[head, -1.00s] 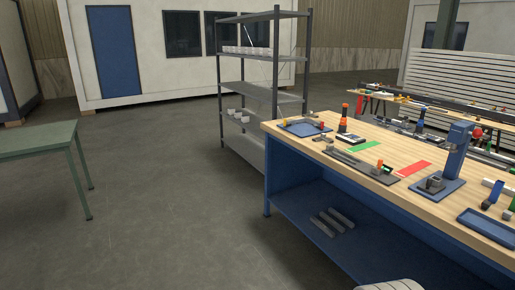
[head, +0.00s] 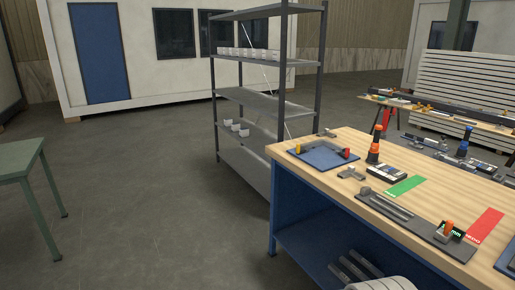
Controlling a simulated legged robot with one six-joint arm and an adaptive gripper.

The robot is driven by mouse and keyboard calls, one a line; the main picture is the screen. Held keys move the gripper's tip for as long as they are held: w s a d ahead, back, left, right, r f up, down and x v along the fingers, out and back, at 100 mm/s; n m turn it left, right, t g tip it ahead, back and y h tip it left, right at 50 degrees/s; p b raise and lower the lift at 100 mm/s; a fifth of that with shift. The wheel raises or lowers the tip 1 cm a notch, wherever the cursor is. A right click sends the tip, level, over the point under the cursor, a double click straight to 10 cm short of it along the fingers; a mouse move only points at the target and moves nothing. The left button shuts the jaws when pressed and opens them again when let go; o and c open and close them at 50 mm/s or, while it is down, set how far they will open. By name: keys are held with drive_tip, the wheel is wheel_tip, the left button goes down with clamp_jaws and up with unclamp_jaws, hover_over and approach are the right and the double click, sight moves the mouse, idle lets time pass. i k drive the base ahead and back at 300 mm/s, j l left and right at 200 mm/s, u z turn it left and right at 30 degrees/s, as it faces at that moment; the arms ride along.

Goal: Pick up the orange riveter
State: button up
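An upright orange-and-black tool (head: 375,145) stands on the wooden top of the workbench (head: 335,143), near its far edge and just right of a blue tray. It may be the orange riveter, but it is too small to tell for certain. It stands free, with nothing holding it. My gripper is not in view. Only a pale rounded part of my own body shows at the bottom edge.
The blue tray (head: 322,154) holds small yellow and red pieces. A dark device (head: 387,173), a green strip (head: 405,187) and a long grey fixture (head: 415,224) lie nearby. A metal shelf (head: 250,98) stands behind the bench; a green table (head: 20,158) is left. Open floor lies between.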

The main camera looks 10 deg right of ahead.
sight(374, 146)
drive_tip(key=i+u, duration=0.15)
drive_tip(key=i, duration=0.6)
drive_tip(key=i+u, duration=0.2)
drive_tip(key=i, duration=0.55)
drive_tip(key=i+z, duration=0.6)
drive_tip(key=i, duration=0.15)
drive_tip(key=j, duration=0.1)
